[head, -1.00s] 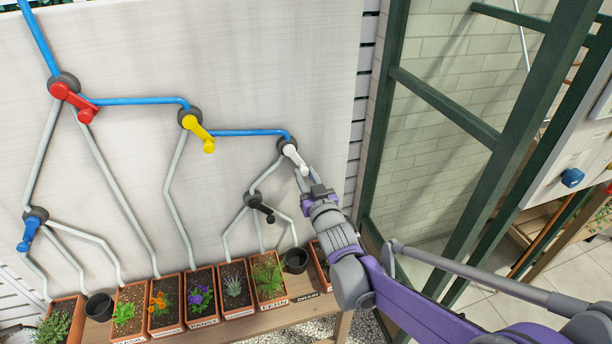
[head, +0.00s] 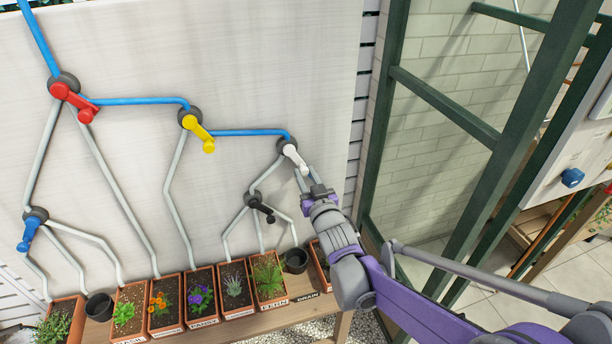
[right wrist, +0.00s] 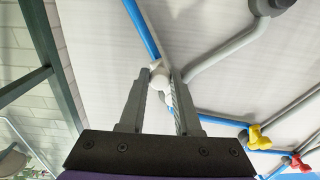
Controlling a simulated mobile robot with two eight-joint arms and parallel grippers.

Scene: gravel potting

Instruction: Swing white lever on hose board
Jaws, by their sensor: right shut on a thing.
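The white lever (head: 295,157) sits on a dark valve at the right end of the blue hose on the pale hose board (head: 270,60). It points down and to the right. My right gripper (head: 304,176) is shut on its free end, coming from below right. In the right wrist view the white lever (right wrist: 159,74) lies between the two grey fingers (right wrist: 159,82). A blue hose runs up and left from it there, and a grey hose runs off to the right. My left gripper is not in view.
The red lever (head: 72,98), yellow lever (head: 198,131), blue lever (head: 29,233) and black lever (head: 260,207) are on the same board. Planters stand on a wooden bench (head: 220,330) below. A green metal frame (head: 440,105) rises right of the board.

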